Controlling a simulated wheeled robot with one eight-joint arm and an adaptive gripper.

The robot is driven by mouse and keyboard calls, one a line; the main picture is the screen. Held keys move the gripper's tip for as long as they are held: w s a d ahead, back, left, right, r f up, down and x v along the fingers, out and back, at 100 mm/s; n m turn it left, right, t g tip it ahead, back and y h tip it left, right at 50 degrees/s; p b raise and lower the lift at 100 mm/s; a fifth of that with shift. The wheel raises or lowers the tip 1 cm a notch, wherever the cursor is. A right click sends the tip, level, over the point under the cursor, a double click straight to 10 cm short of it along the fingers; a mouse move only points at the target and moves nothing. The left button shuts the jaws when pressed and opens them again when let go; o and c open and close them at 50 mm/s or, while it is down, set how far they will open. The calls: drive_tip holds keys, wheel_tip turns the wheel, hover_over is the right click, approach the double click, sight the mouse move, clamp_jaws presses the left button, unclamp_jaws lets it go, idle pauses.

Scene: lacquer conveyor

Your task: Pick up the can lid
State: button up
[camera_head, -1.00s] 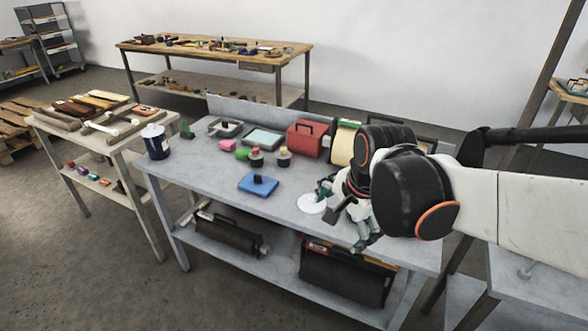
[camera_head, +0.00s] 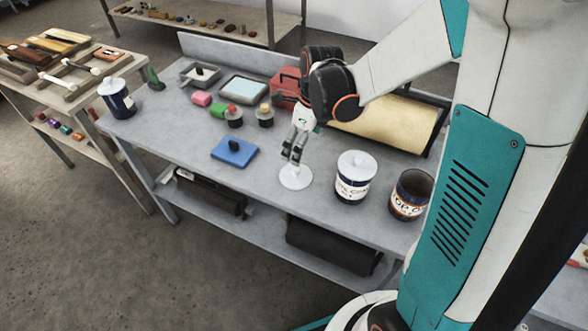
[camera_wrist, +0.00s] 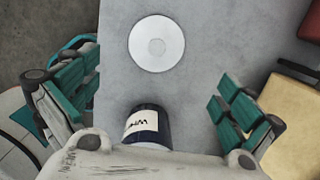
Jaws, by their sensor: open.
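The can lid (camera_head: 296,177) is a flat white disc lying on the grey table, near its front edge. In the wrist view the lid (camera_wrist: 156,43) shows whole, with a small round centre, ahead of the fingers. My gripper (camera_head: 291,152) points down, just above and slightly behind the lid in the head view. An open dark can (camera_head: 410,194) stands at the table's right. A labelled can with a white lid on (camera_head: 352,178) stands between it and the loose lid.
A blue block with a dark knob (camera_head: 235,151) lies left of the lid. A lidded blue can (camera_head: 118,98) stands at far left. Table left of the lid is partly clear.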

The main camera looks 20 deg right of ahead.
drive_tip(key=b, duration=0.2)
hover_over(296, 169)
drive_tip(key=f, duration=0.6)
drive_tip(key=shift+d, duration=0.4)
drive_tip(key=shift+a+f+b, duration=0.25)
drive_tip(key=shift+f+b, duration=0.45)
drive_tip(key=shift+f, duration=0.7)
drive_tip(key=shift+a+f+b, duration=0.2)
drive_tip(key=shift+f+b, duration=0.45)
drive_tip(key=shift+f, duration=0.7)
drive_tip(key=shift+r, duration=0.1)
drive_tip(key=c, duration=1.5)
drive_tip(key=shift+c, duration=0.2)
